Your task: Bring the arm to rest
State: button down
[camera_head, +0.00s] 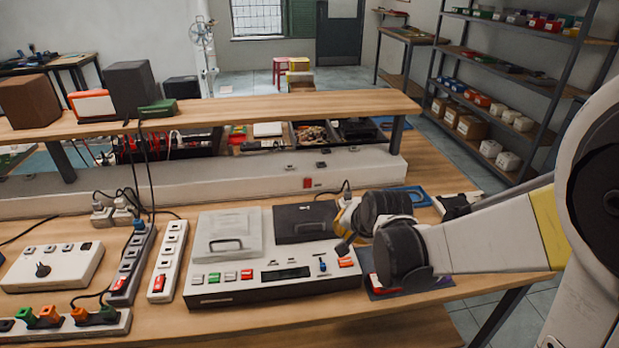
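My arm (487,237), white with yellow bands and dark round joints, reaches in from the right over the workbench. My gripper (348,228) is at the arm's far end, by the right side of a white hifi-like unit (228,292). The gripper is small and partly hidden by my own dark joints, so I cannot tell whether its fingers are open or shut, or whether it touches the unit. The unit has one clear lid (228,235) and one dark lid (303,222), both appearing closed, with coloured buttons along its front.
Power strips (167,260) and a white control box (52,267) fill the bench's left. A raised wooden shelf (250,107) with dark boxes (140,88) runs behind. A blue-edged item (412,194) lies behind my arm. Metal shelving (510,80) stands at the right; open floor lies beyond.

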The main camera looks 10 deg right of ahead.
jog(key=s+r+n, duration=0.3)
jog(key=s+r, duration=0.1)
jog(key=s, duration=0.6)
jog(key=s+r+n, duration=0.4)
jog(key=s+r, duration=0.1)
jog(key=s, duration=0.5)
jog(key=shift+s+d+r+n+h, duration=0.2)
jog(key=shift+s+n+h, duration=0.1)
jog(key=shift+h, duration=0.1)
jog(key=shift+w, duration=0.1)
